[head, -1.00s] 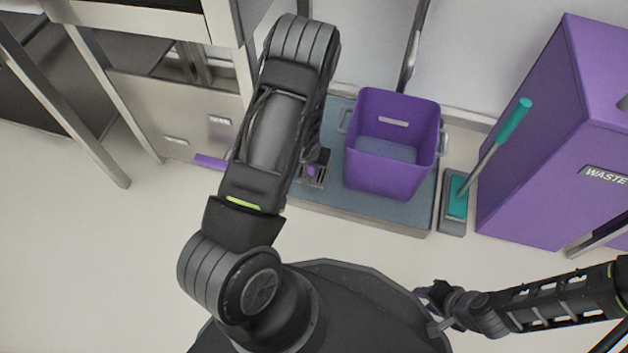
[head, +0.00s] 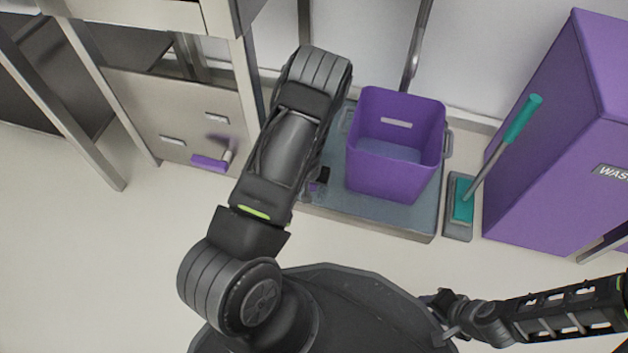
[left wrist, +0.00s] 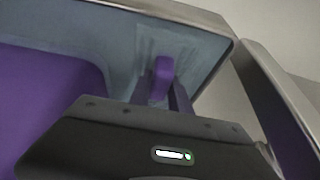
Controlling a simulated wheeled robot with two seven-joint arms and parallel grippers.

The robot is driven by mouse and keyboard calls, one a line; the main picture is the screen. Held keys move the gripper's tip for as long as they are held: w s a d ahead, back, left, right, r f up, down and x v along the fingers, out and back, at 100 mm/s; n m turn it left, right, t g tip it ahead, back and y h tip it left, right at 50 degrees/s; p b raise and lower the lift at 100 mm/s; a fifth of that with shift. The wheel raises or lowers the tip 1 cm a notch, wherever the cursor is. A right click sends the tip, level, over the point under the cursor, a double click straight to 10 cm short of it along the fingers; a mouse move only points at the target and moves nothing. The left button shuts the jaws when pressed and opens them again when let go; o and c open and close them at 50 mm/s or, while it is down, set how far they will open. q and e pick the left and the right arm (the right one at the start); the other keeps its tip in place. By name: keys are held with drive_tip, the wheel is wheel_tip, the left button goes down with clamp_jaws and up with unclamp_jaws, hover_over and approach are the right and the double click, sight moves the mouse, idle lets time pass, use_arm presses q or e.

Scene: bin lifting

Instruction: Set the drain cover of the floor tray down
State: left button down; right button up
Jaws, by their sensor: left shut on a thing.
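The blue-grey floor tray (head: 385,212) lies on the floor against the wall, and its corner fills the top of the left wrist view (left wrist: 115,45). My left gripper (head: 318,183) is over the tray's left part, largely hidden by my arm in the head view. In the left wrist view my left gripper (left wrist: 160,92) is shut on a purple upright piece (left wrist: 162,75), which looks like the drain cover's handle. A paler square patch shows behind it on the tray. The cover's underside is hidden, so contact with the tray cannot be told. My right gripper (head: 440,303) is low at right, jaws unclear.
A purple bin (head: 390,180) stands on the tray, right of my left gripper. A teal-handled brush (head: 520,120) stands in a grey holder beside the tray, next to a purple waste cabinet (head: 545,150). A purple-headed tool (head: 209,163) lies at left. Open floor is at lower left.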

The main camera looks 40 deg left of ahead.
use_arm(q)
drive_tip(key=shift+r, duration=0.1)
drive_tip(key=c, duration=1.2)
unclamp_jaws()
drive_tip(key=p+v, duration=0.5)
drive_tip(key=v, duration=0.7)
drive_tip(key=shift+p, duration=0.4)
drive_tip(key=shift+w, duration=0.1)
